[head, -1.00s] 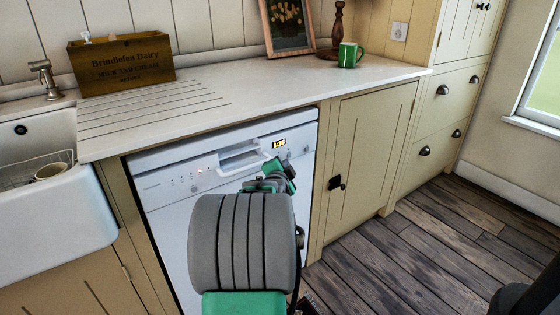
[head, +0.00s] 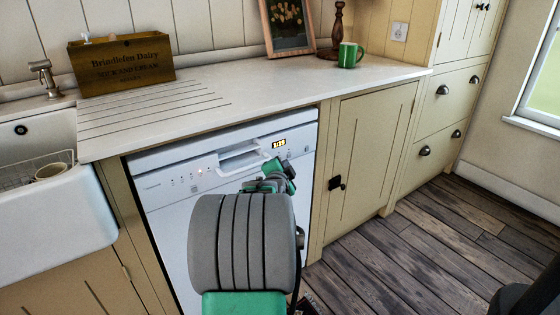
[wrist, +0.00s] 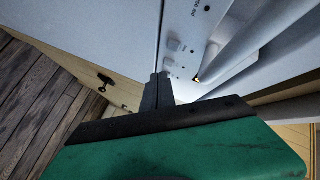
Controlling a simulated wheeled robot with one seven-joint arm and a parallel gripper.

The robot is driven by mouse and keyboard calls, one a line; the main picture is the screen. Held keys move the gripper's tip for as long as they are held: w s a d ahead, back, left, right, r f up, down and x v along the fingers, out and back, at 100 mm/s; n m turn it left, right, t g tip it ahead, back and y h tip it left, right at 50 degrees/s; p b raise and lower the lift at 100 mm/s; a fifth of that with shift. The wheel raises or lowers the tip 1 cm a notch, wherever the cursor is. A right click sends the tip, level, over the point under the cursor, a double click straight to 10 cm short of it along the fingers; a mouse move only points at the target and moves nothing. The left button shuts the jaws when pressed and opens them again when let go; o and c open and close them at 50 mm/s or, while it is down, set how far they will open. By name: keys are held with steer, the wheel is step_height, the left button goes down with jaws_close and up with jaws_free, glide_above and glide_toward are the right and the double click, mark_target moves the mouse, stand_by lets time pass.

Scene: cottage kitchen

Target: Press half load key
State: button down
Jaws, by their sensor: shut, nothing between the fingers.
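The white dishwasher (head: 180,215) stands under the counter, its control panel (head: 200,168) along the top front edge. A lit display (head: 279,143) is at the panel's right part. My gripper (head: 277,166) is in front of the panel just below the display, shut and empty, and hides part of it. The printed labels are too small to read, so I cannot tell which is the half load key.
The panel's recessed handle (head: 240,157) is left of my gripper. The counter (head: 290,88) overhangs above, with a green mug (head: 349,54) and a wooden box (head: 122,66). A cabinet door (head: 365,150) stands right of the dishwasher.

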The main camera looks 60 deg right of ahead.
stand_by(0.4)
steer(key=shift+w+d+b, duration=0.25)
steer(key=shift+w+b, duration=0.15)
steer(key=shift+w, duration=0.15)
stand_by(0.5)
steer(key=shift+s+a+b, duration=0.25)
steer(key=shift+s+b, duration=0.1)
steer(key=shift+s, duration=0.25)
steer(key=shift+s+a, duration=0.45)
steer(key=shift+s, duration=0.45)
steer(key=shift+s+a, duration=0.45)
steer(key=shift+s, duration=0.4)
steer(key=shift+s+a, duration=0.45)
steer(key=shift+s, duration=0.45)
